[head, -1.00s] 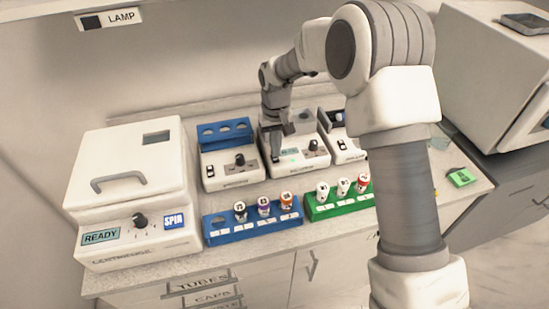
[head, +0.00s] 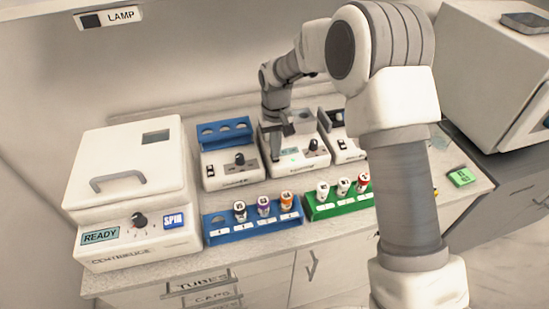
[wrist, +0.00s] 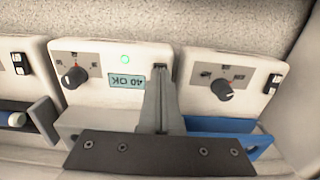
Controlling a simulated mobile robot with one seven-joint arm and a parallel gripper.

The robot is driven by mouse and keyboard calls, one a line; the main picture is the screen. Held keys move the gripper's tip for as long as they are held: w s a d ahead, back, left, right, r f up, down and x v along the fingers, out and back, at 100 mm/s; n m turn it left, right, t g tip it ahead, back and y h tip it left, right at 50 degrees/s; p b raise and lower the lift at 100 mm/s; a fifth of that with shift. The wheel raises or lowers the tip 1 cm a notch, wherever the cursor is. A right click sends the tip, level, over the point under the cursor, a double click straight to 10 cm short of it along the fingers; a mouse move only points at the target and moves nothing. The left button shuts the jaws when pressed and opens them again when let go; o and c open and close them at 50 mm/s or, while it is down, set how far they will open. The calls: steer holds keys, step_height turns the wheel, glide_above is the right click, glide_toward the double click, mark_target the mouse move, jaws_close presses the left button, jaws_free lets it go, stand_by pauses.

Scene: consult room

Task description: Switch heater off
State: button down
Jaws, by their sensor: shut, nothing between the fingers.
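The heater appears to be the white middle unit (head: 311,159) on the counter; its label is not readable. In the wrist view the same unit (wrist: 96,88) appears upside down, with a black dial (wrist: 74,77), a display reading "40 OK" (wrist: 126,82) and a lit green lamp (wrist: 125,59). My gripper (wrist: 159,73) is shut and empty. Its tips are right at the unit's small dark switch (wrist: 160,66), mostly hiding it; I cannot tell whether they touch. In the head view my gripper (head: 275,155) is at the unit's left front.
Similar white units stand close on both sides, left (head: 228,172) and right (head: 350,148). A blue tube rack (head: 240,232) and a green rack (head: 325,211) stand in front. A centrifuge (head: 130,190) is at the left. My arm hides part of the right counter.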

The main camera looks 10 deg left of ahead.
steer(key=shift+f+b, duration=0.45)
steer(key=shift+f, duration=0.3)
steer(key=shift+r, duration=0.1)
steer(key=shift+r+p, duration=2.15)
steer(key=shift+r, duration=1.35)
